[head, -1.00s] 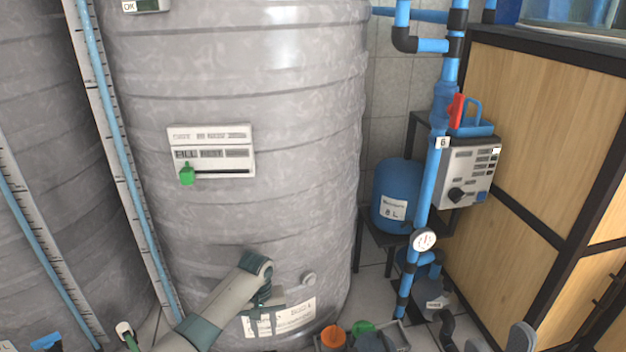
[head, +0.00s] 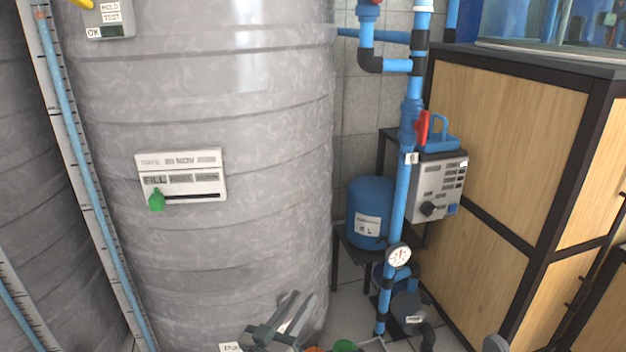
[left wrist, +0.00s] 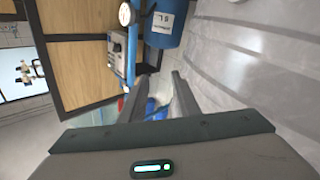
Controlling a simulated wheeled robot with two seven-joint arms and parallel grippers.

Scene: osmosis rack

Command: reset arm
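My left gripper (head: 298,312) is at the bottom centre of the head view, in front of the lower part of the large grey tank (head: 240,120). Its two fingers point up and away. In the left wrist view my left gripper (left wrist: 158,90) has its fingers apart, with nothing held between them. The floor and blurred blue parts show beyond the gap. My right gripper cannot be made out in the head view.
A blue pipe with a red-handled valve (head: 422,128) and a gauge (head: 398,256) stands right of the tank. Behind are a blue pressure vessel (head: 370,205), a control box (head: 440,188) and a wooden cabinet (head: 505,130). A label panel with a green slider (head: 156,200) is on the tank.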

